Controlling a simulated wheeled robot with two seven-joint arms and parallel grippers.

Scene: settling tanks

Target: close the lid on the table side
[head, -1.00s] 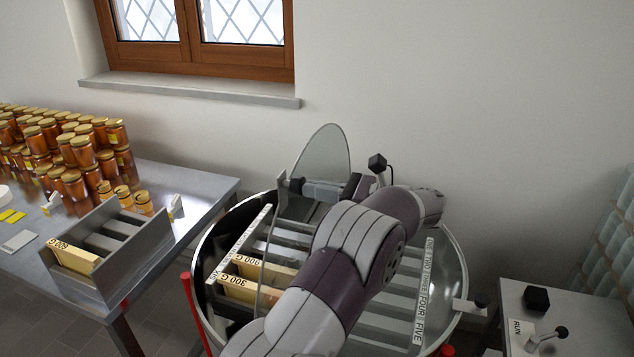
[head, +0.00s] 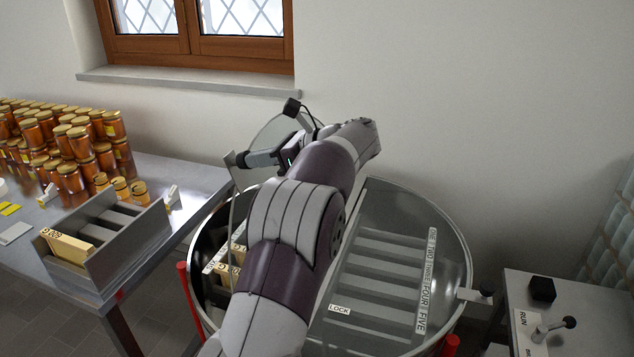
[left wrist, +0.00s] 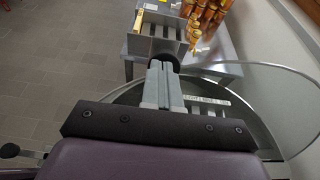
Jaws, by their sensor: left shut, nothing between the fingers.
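The table-side lid (head: 268,136) is a clear half-disc. It stands raised over the left half of the round metal drum (head: 462,245), tilted toward the table. My left gripper (head: 240,160) is shut and empty. It points left, with its fingertips by the bracket on the lid's edge; I cannot tell whether they touch. In the left wrist view, the shut fingers (left wrist: 163,68) end at a dark round knob (left wrist: 160,60), and the lid's curved edge (left wrist: 262,66) runs to their right. My left arm hides much of the lid and drum. My right gripper is not in view.
A metal table (head: 190,178) on the left holds many honey jars (head: 75,150) and a metal box (head: 125,250) with a wooden frame. A control stand (head: 580,300) with a lever is at the right. Slats and yellow frames show in the drum.

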